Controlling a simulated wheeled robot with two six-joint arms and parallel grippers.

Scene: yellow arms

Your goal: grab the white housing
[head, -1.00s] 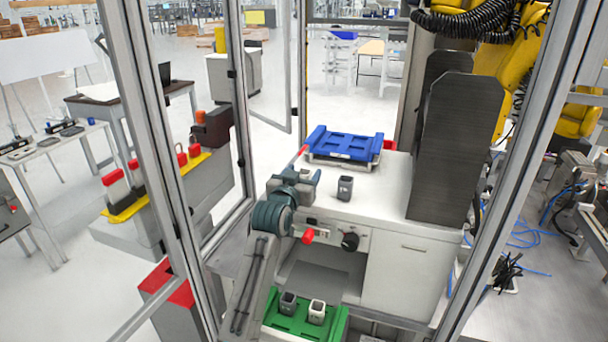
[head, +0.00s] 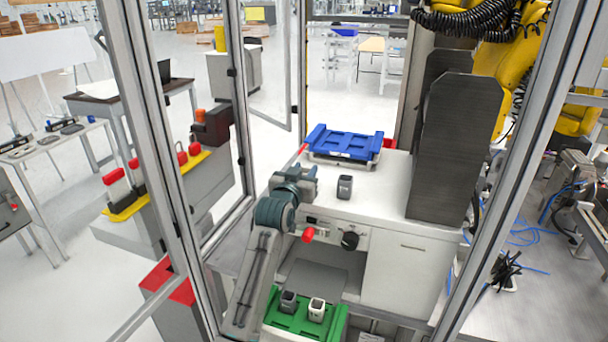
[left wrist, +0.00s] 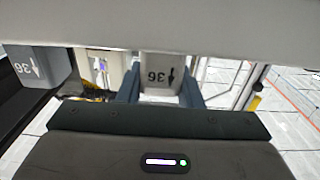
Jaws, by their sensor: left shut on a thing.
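My left gripper (head: 308,180) is over the left side of the white worktop (head: 375,212), beside a dark grey housing (head: 345,187) standing upright there. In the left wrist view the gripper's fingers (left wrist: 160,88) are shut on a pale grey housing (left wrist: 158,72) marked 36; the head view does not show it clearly. Another grey housing (left wrist: 36,68) marked 36 stands to the left in the wrist view, apart from the fingers. A white housing (head: 317,309) and a dark housing (head: 288,302) stand in the green tray (head: 330,325) below. My right gripper is not in view.
A blue crate (head: 345,143) sits at the back of the worktop, behind the gripper. A tall dark grey panel (head: 455,150) stands on the right. Metal frame posts (head: 497,190) border the cell. The worktop right of the dark housing is clear.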

